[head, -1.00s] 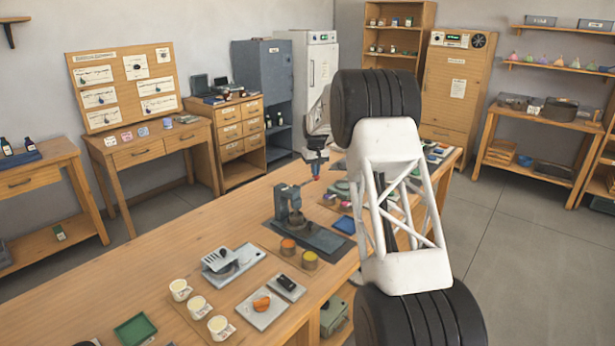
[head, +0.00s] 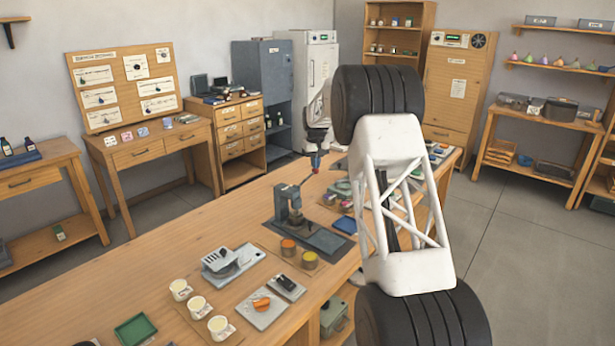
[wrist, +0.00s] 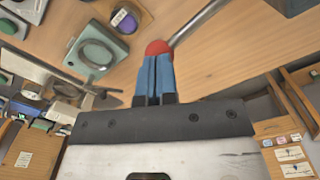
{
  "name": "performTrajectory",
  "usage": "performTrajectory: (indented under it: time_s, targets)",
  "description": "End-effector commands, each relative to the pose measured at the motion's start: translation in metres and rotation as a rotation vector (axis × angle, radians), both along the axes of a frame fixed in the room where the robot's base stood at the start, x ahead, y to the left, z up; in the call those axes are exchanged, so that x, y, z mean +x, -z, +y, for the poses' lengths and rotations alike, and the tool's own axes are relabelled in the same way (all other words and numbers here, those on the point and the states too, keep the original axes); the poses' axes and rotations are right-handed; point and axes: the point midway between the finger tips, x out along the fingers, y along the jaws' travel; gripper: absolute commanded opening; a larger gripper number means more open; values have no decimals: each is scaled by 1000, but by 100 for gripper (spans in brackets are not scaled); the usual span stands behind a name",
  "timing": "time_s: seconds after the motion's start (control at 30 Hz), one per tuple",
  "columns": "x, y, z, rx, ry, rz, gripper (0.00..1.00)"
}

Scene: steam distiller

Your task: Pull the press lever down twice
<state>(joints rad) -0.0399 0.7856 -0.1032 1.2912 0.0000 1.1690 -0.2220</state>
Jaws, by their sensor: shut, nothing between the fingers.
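The press (head: 291,208) is a grey-blue stand on a dark base plate on the long wooden bench. Its thin metal lever (head: 306,180) slants up to the right and ends in a red knob (head: 315,164). My gripper (head: 316,155) is shut, with nothing between its fingers, at the knob. In the wrist view, the blue fingertips (wrist: 155,75) meet or overlap the red knob (wrist: 157,47), and the lever rod (wrist: 200,20) runs off to the upper right. Whether they touch is hard to tell.
A grey device (head: 228,262) and white cups (head: 197,307) are nearer on the bench. Small items crowd the bench right of the press. The bench left of the press is clear.

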Motion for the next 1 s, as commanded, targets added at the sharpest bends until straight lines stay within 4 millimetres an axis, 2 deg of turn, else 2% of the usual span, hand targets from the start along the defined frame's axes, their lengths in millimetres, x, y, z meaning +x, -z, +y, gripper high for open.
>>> performTrajectory:
  time_s: [0.7,1.0]
  targets:
    - [0,-41,0,1,0,-2,0]
    - [0,-45,0,0,0,-1,0]
